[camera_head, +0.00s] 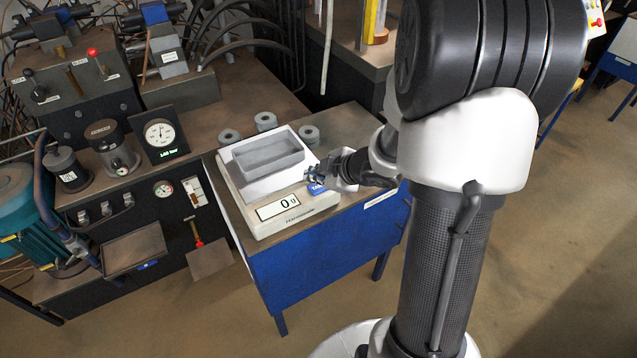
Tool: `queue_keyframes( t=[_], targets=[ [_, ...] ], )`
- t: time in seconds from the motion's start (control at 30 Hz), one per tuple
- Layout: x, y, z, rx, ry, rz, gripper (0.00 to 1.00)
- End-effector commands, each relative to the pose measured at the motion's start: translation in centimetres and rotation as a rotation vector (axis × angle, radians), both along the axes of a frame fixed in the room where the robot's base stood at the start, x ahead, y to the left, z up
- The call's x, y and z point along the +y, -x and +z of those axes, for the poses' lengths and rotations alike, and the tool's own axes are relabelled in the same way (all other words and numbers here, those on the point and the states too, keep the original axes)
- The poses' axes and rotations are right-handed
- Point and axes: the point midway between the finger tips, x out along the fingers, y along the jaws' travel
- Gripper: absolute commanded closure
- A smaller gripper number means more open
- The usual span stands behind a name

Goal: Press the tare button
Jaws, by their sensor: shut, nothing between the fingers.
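A light bench scale (232,185) stands on a blue-fronted table and its display (278,207) reads 0 g. A white box with a grey tray (268,156) inside sits on the scale's platform. The blue tare button (317,189) is at the scale's front right, partly covered by my gripper. My gripper (313,178) is shut and empty, with its tips right at the button. I cannot tell whether they touch it or hover just above it.
Several grey discs (265,121) stand on the table behind the scale. A hydraulic bench with gauges (160,134), levers and hoses is at the left. The table top (352,122) is clear at the back right. Open floor (560,200) lies at the right.

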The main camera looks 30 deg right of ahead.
Motion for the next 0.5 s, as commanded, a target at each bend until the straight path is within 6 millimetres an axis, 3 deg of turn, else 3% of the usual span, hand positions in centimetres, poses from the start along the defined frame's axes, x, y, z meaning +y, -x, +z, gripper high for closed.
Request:
queue_keyframes(
  t=[0.27,0.5],
  targets=[
    [0.0,0.0,0.0,0.000,0.000,0.000,1.00],
    [0.0,0.0,1.9,0.000,0.000,0.000,1.00]
  ],
)
